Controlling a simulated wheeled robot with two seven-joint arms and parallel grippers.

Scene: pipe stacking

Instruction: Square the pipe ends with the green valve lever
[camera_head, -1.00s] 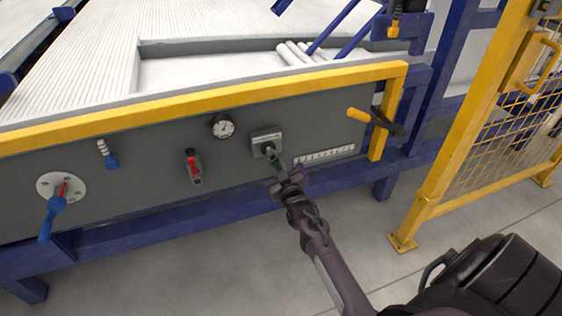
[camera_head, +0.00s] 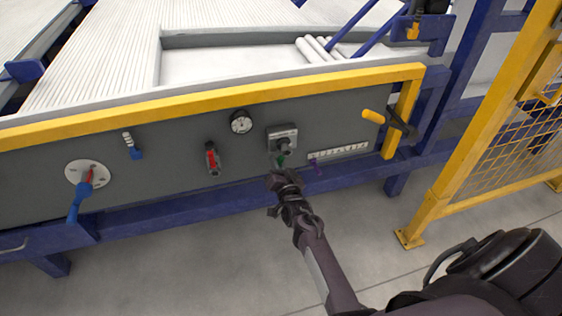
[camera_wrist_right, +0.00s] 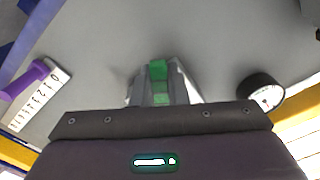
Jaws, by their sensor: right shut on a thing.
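The green valve lever (camera_head: 281,160) hangs down from a grey valve box (camera_head: 281,137) on the dark panel. My right gripper (camera_head: 282,171) is at the lever's lower end, shut on it. In the right wrist view, the green lever (camera_wrist_right: 158,70) shows between the grey fingers; its lower part is hidden by the gripper. White pipes (camera_head: 318,47) lie close together in the recess above the panel, at the right end of the white ribbed bed (camera_head: 110,50). Their ends are too small to judge for alignment. My left gripper is out of view.
A purple handle (camera_head: 318,167) sits by a white numbered scale (camera_head: 340,152), right of the lever. A round gauge (camera_head: 241,122), red lever (camera_head: 212,158) and blue-handled dial (camera_head: 88,172) are left. A yellow rail (camera_head: 215,103) runs above; a yellow mesh fence (camera_head: 505,130) stands right.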

